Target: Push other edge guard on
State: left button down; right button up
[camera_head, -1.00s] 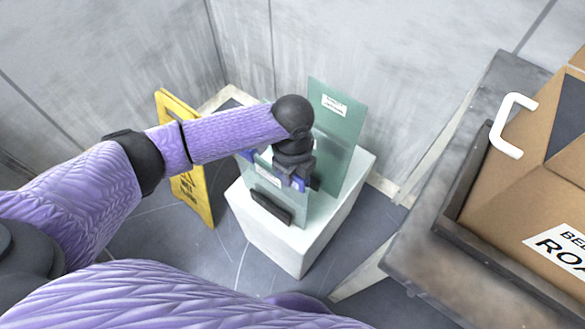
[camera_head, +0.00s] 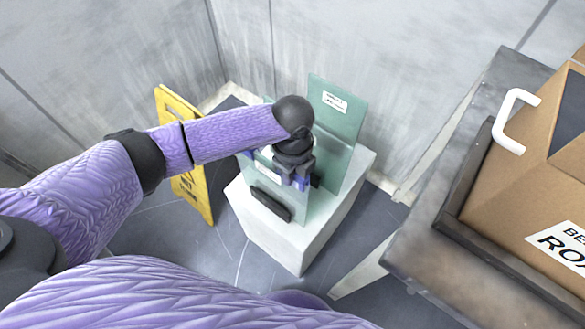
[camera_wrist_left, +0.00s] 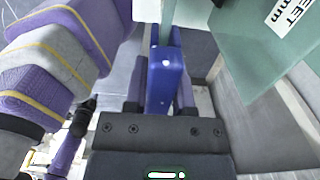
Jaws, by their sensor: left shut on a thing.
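A pale green glass sheet (camera_head: 288,209) stands upright on a white pedestal (camera_head: 285,252), partly hidden by my left arm. A blue edge guard (camera_head: 302,184) is at the sheet's right edge, held in my left gripper (camera_head: 301,174). In the left wrist view the guard (camera_wrist_left: 165,80) fills the space between the dark fingers, with a narrow glass strip (camera_wrist_left: 166,30) above it. How far the guard sits over the edge cannot be told. Another blue piece (camera_head: 248,154) shows at the left, mostly behind my arm. My right gripper is not in view.
A second green sheet (camera_head: 338,120) with a label stands close behind. A black bar (camera_head: 271,204) lies low at the front sheet. A yellow sign (camera_head: 190,190) stands left of the pedestal. A metal table (camera_head: 420,262) with a cardboard box (camera_head: 515,200) is at the right.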

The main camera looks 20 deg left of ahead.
pick_arm(q)
jog(key=shift+f, duration=0.1)
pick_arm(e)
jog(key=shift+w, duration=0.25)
pick_arm(q)
jog(key=shift+f, duration=0.2)
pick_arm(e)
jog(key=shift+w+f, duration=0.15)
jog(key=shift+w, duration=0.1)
pick_arm(q)
jog(key=shift+f, duration=0.15)
jog(key=shift+f, duration=0.15)
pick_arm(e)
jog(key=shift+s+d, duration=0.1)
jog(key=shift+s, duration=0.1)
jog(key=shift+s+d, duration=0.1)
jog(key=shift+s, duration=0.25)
pick_arm(q)
jog(key=shift+f, duration=0.2)
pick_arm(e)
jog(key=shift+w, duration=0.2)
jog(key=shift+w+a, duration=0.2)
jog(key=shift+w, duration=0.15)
